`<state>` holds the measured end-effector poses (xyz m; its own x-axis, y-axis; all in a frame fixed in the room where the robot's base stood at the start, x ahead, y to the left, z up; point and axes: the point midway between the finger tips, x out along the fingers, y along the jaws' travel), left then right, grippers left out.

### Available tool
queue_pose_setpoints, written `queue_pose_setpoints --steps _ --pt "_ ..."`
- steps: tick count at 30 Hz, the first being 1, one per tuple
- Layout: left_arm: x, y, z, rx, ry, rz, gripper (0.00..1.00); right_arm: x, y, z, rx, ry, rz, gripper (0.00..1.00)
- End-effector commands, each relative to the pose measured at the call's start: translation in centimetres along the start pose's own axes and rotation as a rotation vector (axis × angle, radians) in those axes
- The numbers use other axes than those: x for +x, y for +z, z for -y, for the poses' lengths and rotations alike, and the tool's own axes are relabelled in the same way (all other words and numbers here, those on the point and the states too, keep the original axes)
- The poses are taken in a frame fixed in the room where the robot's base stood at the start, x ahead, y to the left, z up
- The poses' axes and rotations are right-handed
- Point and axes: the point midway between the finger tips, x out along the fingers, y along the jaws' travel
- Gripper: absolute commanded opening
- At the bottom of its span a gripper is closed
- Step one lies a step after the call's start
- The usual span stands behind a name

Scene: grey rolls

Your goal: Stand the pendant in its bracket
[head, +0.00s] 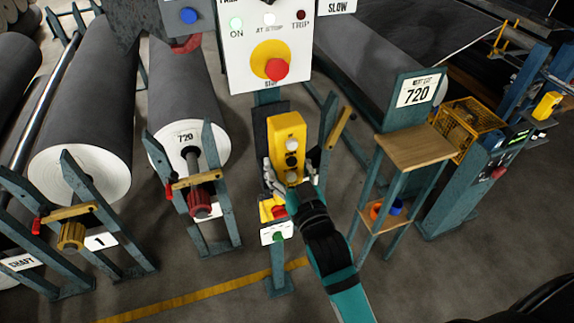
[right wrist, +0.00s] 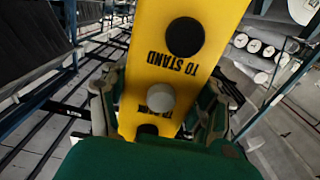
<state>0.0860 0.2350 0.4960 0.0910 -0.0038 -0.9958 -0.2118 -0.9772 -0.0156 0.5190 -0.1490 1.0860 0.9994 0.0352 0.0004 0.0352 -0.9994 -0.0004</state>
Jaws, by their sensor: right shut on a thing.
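The yellow pendant (head: 289,133) is upright in the head view, with round light and dark buttons on its face. My right gripper (head: 291,181) is shut on its lower part, one finger on each side. In the right wrist view the pendant (right wrist: 205,15) rises between the fingers (right wrist: 158,112), with "TO STAND" lettering upside down. A dark plate (head: 260,130) on the post behind the pendant may be its bracket. The pendant overlaps it, and I cannot tell whether they touch. My left gripper is not in view.
A control panel (head: 245,75) with a red stop button stands above the pendant. A red and yellow part (head: 267,210) is low on the post. Grey rolls (head: 85,115) on stands are left. A wooden-topped stand (head: 415,148) and yellow crate (head: 467,112) are right.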

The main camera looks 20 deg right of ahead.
Motion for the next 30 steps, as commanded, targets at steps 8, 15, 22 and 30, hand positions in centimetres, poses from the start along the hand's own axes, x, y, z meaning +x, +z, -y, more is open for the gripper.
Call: queue_pose_setpoints --steps 8,15,22,30 --pt "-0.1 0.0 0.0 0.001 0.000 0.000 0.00 0.7 -0.3 0.0 0.000 0.000 -0.006 0.04" --pt "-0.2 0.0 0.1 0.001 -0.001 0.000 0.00 1.6 -0.3 0.0 0.000 0.000 -0.007 0.04" --pt "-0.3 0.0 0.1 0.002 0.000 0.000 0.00 2.5 -0.3 0.0 0.000 0.000 -0.008 0.04" --pt "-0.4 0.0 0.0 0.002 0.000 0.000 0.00 3.5 -0.3 0.0 0.000 0.000 -0.008 0.04"
